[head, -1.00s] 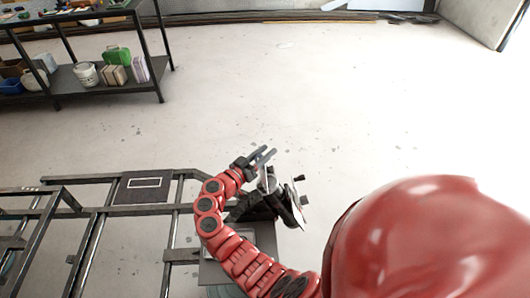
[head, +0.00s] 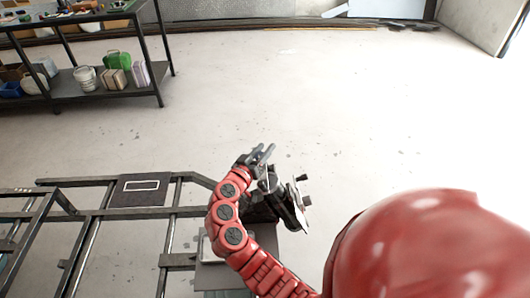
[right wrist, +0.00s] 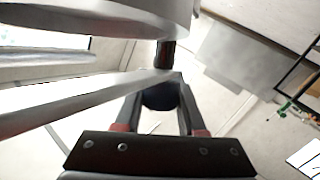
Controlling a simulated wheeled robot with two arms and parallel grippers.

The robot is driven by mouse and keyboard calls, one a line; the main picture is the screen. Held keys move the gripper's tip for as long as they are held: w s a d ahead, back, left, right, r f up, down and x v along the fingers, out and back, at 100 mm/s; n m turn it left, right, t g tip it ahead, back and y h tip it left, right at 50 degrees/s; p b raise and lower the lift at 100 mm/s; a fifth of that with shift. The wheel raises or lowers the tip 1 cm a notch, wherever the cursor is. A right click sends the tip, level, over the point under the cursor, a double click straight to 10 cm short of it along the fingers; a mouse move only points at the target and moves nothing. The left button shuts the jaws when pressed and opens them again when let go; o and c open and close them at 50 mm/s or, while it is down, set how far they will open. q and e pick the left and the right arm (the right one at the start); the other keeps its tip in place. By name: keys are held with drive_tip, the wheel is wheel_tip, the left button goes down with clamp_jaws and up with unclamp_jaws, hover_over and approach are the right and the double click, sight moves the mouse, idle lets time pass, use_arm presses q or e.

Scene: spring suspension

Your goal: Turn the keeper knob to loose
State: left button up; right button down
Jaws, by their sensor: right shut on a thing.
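My right gripper (head: 263,154) is at the end of the red arm, beside a dark and silver mechanism (head: 290,208) at the end of the metal frame. In the right wrist view its two dark fingers (right wrist: 162,86) stand on either side of a dark rounded knob (right wrist: 160,98) and are shut on it. A short dark stem (right wrist: 165,54) rises behind the knob toward a large pale round part (right wrist: 100,14). A pale bar crosses in front at the left. I cannot read any loose or tight marking. My left gripper is not in view.
A dark metal frame (head: 105,212) with rails fills the lower left. A shelf rack (head: 80,66) with a green case and several containers stands at the upper left. The pale floor (head: 380,110) is clear behind the mechanism. A large red part of mine covers the lower right.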

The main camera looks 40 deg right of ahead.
idle(0.3)
drive_tip(key=c, duration=0.5)
unclamp_jaws()
drive_tip(key=shift+a, duration=0.15)
drive_tip(key=shift+s+a, duration=0.1)
drive_tip(key=shift+a, duration=0.2)
drive_tip(key=b+v, duration=0.4)
drive_tip(key=v, duration=1.2)
drive_tip(key=shift+s+a+b, duration=0.2)
drive_tip(key=shift+s+b, duration=0.05)
drive_tip(key=shift+b, duration=0.1)
